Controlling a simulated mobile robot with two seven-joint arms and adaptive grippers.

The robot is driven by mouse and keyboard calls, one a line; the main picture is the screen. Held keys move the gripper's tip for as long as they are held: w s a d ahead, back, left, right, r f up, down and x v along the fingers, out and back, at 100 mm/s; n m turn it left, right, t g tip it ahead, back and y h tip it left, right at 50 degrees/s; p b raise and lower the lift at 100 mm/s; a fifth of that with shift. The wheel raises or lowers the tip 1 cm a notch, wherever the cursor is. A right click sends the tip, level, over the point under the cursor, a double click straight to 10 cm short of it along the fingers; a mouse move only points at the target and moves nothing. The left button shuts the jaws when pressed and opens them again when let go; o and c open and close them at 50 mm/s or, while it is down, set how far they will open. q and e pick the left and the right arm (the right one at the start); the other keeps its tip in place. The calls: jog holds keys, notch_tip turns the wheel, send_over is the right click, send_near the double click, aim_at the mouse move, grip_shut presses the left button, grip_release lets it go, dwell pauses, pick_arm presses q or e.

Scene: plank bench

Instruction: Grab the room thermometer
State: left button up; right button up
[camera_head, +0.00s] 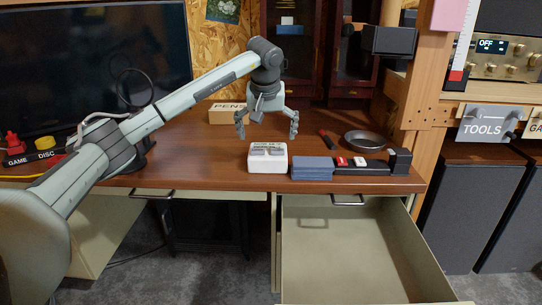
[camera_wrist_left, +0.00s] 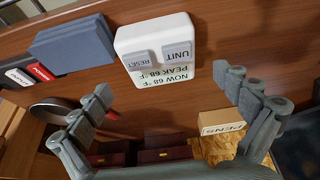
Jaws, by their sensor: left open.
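The room thermometer (camera_head: 267,160) is a small white box with a grey display, standing near the front edge of the brown bench, left of a blue block. In the left wrist view the thermometer (camera_wrist_left: 150,32) appears upside down, with "NOW 68 °F", "PEAK 68 °F" and the RESET and UNIT buttons readable. My left gripper (camera_head: 267,130) is open and empty, fingers pointing down, above and slightly behind the thermometer. Its two fingers (camera_wrist_left: 168,88) show on either side in the left wrist view, apart from the thermometer. My right gripper is not in view.
A blue block (camera_head: 312,168) and a dark switch strip (camera_head: 360,164) stand close right of the thermometer. A round dark pan (camera_head: 364,141) and a PENS box (camera_head: 226,114) are behind. An open drawer (camera_head: 360,250) juts out below. The bench left of the thermometer is clear.

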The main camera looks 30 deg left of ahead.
aim_at(268, 150)
pick_arm(q)
jog(key=x, duration=0.7)
jog(key=shift+w+a+f, duration=0.15)
jog(key=shift+w+f, duration=0.05)
jog(key=shift+w, duration=0.05)
jog(key=c, duration=0.9)
